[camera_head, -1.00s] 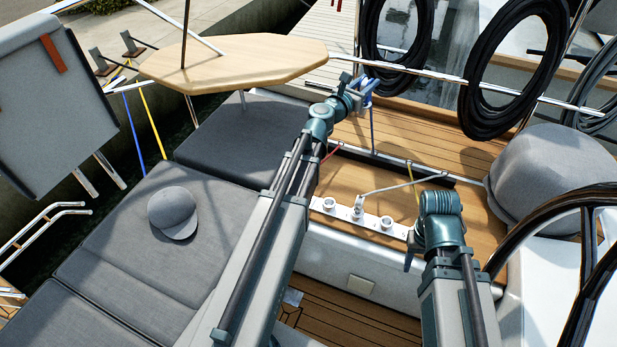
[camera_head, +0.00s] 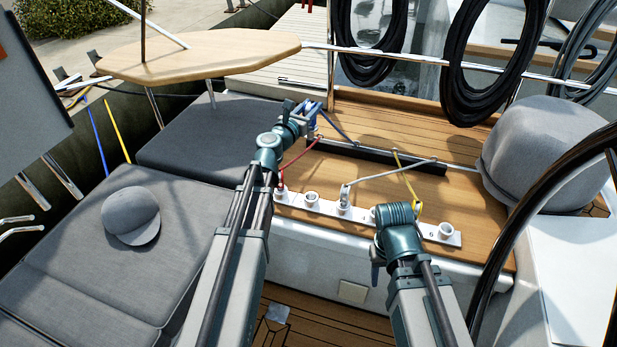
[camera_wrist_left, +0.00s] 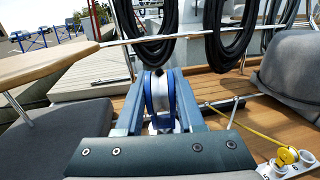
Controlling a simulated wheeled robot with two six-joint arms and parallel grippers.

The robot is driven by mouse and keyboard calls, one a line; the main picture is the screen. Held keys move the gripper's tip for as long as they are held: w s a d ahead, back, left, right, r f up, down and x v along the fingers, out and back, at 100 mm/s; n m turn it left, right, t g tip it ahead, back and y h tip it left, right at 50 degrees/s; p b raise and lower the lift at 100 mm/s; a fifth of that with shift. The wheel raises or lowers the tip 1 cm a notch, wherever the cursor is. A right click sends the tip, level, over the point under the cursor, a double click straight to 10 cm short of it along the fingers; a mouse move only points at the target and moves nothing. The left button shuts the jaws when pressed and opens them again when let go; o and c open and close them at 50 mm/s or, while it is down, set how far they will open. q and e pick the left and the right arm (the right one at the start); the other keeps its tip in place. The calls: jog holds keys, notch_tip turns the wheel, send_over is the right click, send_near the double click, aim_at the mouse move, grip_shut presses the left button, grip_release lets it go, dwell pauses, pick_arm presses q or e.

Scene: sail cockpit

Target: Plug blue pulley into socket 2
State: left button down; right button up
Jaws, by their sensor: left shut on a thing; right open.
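My left gripper (camera_head: 312,112) is shut on the blue pulley (camera_wrist_left: 161,93), which sits upright between its fingers in the left wrist view. In the head view the blue pulley (camera_head: 309,113) is partly covered by the fingers, held in the air above and behind the strip's left end. The white socket strip (camera_head: 325,206) lies along the near edge of the wooden deck. Its second socket from the left (camera_head: 310,198) looks empty; its number is not legible. My right gripper (camera_head: 377,270) is open and empty, low in front of the strip.
A red pulley (camera_head: 281,187), a grey pulley (camera_head: 344,197) and a yellow pulley (camera_head: 418,208) stand on the strip with their ropes. The rightmost socket (camera_head: 446,230) is empty. My right arm hides part of the strip. A steering wheel (camera_head: 500,240) rises at right.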

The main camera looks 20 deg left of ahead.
pick_arm(q)
notch_tip(320, 180, down, 21)
jog(key=w+n+y+b, duration=0.1)
jog(key=y+b, duration=0.1)
jog(key=b, duration=1.6)
jog(key=shift+n+y+b, duration=0.3)
jog(key=shift+n+y, duration=0.1)
jog(key=shift+d, duration=0.1)
notch_tip(320, 180, down, 6)
jog(key=b, duration=0.6)
jog(key=shift+r, duration=0.1)
jog(key=shift+f+b, duration=2.5)
jog(key=shift+f, duration=0.05)
jog(key=shift+c, duration=2.2)
grip_release()
